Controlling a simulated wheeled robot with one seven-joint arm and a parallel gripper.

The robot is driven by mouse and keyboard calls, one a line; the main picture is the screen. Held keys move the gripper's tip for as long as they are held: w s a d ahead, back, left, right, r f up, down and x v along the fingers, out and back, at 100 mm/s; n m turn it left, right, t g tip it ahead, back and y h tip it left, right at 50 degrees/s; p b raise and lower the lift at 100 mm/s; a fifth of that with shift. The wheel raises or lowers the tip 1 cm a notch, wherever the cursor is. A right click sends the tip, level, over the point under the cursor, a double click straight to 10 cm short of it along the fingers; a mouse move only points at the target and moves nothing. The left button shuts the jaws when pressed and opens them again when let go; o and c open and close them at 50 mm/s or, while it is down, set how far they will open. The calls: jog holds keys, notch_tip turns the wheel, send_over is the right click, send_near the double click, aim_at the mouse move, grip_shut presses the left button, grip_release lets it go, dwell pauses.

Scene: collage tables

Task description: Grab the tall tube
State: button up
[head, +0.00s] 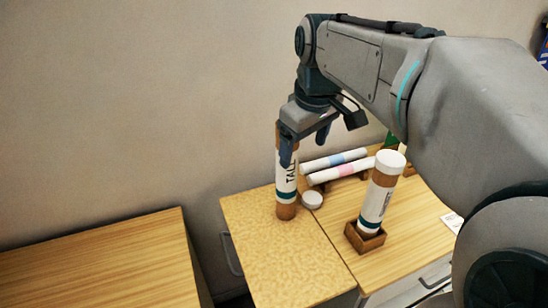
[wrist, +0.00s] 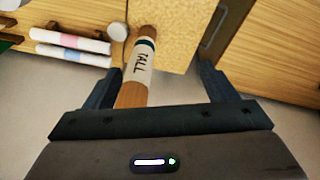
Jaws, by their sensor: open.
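The tall tube (head: 287,178) stands upright on the left, speckled part of the table. It is brown with a white label reading "TALL" and a dark teal band. It also shows in the wrist view (wrist: 141,68).
A white round cap (head: 312,199) lies beside the tube's base. Two white tubes, one with a blue band (head: 335,160) and one with a pink band (head: 342,172), lie behind. A white-capped tube (head: 379,195) stands tilted in a wooden holder (head: 365,240). Another table (head: 100,265) is at left.

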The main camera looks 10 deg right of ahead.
jog(key=shift+w+r+n+g+b, duration=0.4)
jog(key=shift+w+r+n, duration=1.4)
jog(key=shift+w, duration=1.75)
jog(key=shift+w+r+n+g+b, duration=0.2)
jog(key=shift+w+r+n+g, duration=0.65)
jog(key=shift+w+n, duration=2.15)
notch_tip(320, 180, down, 12)
jog(key=m, duration=0.1)
jog(key=shift+w+f, duration=0.25)
jog(key=shift+w, duration=0.15)
jog(key=shift+a+t, duration=0.1)
jog(key=shift+t, duration=0.15)
jog(key=c, duration=1.5)
jog(key=shift+r, duration=0.1)
jog(key=shift+c, duration=0.2)
